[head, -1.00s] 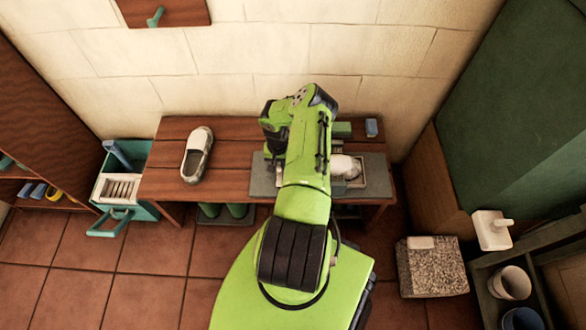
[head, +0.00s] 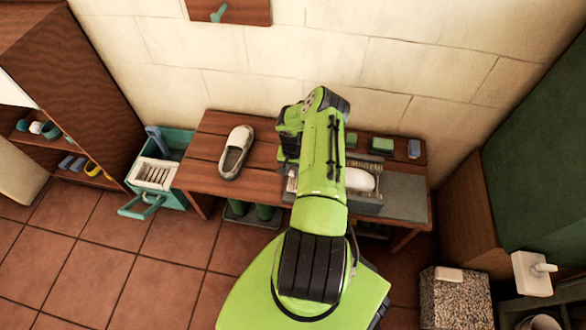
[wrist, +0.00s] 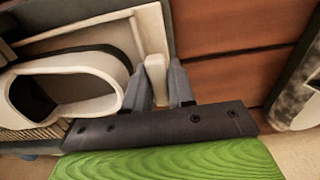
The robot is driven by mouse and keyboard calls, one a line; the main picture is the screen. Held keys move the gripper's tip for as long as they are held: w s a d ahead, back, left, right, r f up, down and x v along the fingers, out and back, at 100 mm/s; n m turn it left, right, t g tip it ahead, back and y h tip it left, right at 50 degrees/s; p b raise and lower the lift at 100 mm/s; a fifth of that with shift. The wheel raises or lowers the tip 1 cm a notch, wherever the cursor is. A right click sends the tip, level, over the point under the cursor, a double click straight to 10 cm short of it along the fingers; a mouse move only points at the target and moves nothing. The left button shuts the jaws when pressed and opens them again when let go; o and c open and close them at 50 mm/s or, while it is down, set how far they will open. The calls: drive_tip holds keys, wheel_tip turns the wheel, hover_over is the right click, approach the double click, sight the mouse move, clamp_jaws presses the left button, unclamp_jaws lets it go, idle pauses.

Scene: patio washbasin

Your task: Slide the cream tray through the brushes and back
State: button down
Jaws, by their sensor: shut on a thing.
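The cream tray (wrist: 152,32) holds a white shoe (wrist: 62,85) in the wrist view, with the shoe's opening toward the camera. My gripper (wrist: 166,82) is shut on the tray's pale handle (wrist: 155,75), at the tray's right end. Brush bristles (wrist: 38,132) show beside the shoe at lower left. In the head view the white shoe (head: 362,180) lies to the right of my arm, between dark bristles (head: 365,207). My arm hides my gripper and most of the tray there.
The grey slab (head: 405,195) lies on the wooden bench (head: 270,180). A second shoe (head: 236,152) stands left of my arm. Green blocks (head: 382,144) stand at the back. A teal bin (head: 178,150) is left of the bench; a stone block (head: 455,295) is at lower right.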

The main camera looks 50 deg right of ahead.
drive_tip(key=c, duration=1)
unclamp_jaws()
drive_tip(key=shift+w+a, duration=0.2)
drive_tip(key=shift+w, duration=0.15)
drive_tip(key=shift+c, duration=0.2)
drive_tip(key=shift+s, duration=0.1)
wheel_tip(320, 180, up, 16)
drive_tip(key=p, duration=0.5)
drive_tip(key=shift+f, duration=0.15)
